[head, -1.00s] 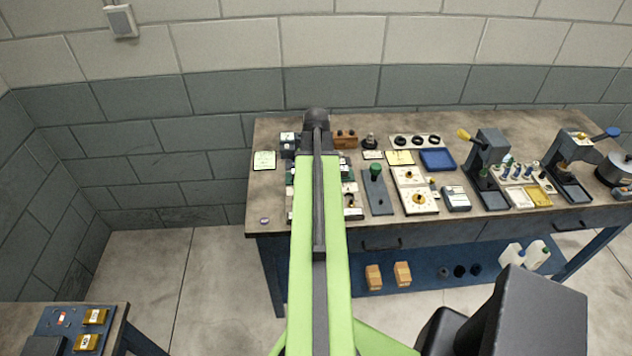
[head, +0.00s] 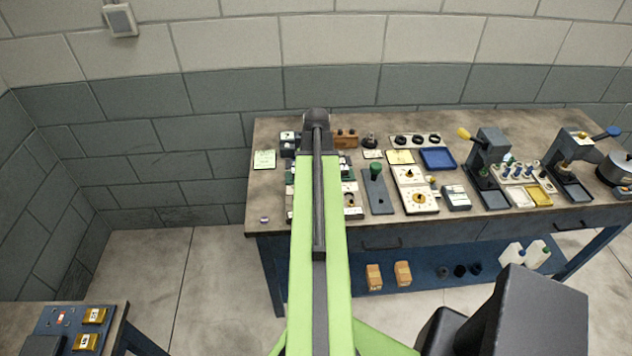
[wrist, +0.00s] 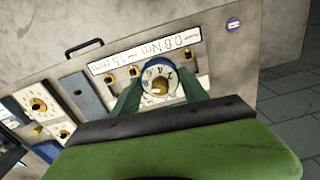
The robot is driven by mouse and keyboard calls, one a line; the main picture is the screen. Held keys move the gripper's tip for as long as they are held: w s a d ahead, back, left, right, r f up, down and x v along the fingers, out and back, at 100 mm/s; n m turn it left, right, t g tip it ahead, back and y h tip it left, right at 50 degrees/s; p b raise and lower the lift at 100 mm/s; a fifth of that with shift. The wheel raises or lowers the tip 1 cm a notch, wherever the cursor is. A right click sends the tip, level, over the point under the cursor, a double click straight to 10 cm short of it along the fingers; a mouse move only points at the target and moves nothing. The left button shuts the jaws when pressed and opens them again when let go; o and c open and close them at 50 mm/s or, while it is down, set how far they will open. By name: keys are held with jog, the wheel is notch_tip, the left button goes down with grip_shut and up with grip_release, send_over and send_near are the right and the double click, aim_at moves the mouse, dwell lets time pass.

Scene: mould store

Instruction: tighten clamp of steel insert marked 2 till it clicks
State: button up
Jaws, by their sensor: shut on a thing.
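In the wrist view, my gripper (wrist: 159,80) has its two dark green fingers on either side of a round white dial (wrist: 150,72) with black numbers and a dark rim. The fingers are shut on this dial knob, which has a yellow centre. A white label strip (wrist: 145,55) with upside-down print, partly readable as 0.8 Nm and 15 mm, lies beside it. Small yellow pieces (wrist: 110,78) sit near the dial. I cannot make out a steel insert marked 2 or its clamp. In the head view, my arm hides the gripper and dial.
The bench (head: 272,195) holds a grey plate with a green knob (head: 376,170), white dial boxes (head: 420,199), a blue tray (head: 437,159) and two lever presses (head: 490,150). A small purple disc (wrist: 233,25) lies near the front edge. A second bench (head: 25,315) stands lower left.

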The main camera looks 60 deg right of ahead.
jog(key=shift+f+b, duration=0.95)
dwell(0.3)
